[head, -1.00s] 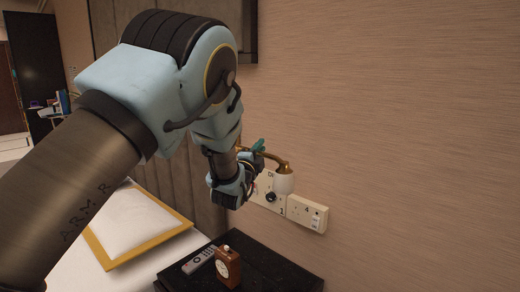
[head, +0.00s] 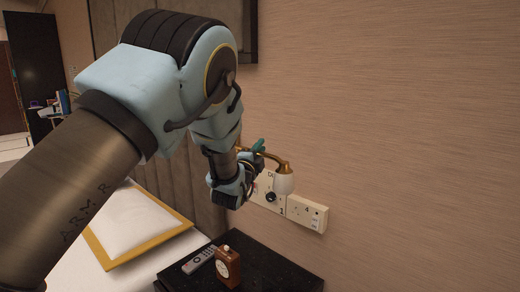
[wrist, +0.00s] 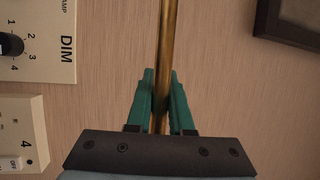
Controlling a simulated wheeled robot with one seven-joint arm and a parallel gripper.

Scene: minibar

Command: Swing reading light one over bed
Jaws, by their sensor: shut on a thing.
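Reading light one (head: 285,182) shows in the head view as a whitish shade hanging from a brass arm by the wall. Its brass arm also shows in the wrist view (wrist: 168,40) as a rod running up between my fingers. My gripper (wrist: 161,95) has its teal fingers on both sides of this rod, shut on it. In the head view my gripper (head: 257,147) is partly hidden by my wrist. The bed (head: 60,265) is at the lower left, with a yellow-edged white pillow (head: 130,222) on it.
A dimmer panel (head: 265,198) and a socket plate (head: 307,213) are on the wall close by. A dark frame (wrist: 290,22) is at the wrist view's upper right.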

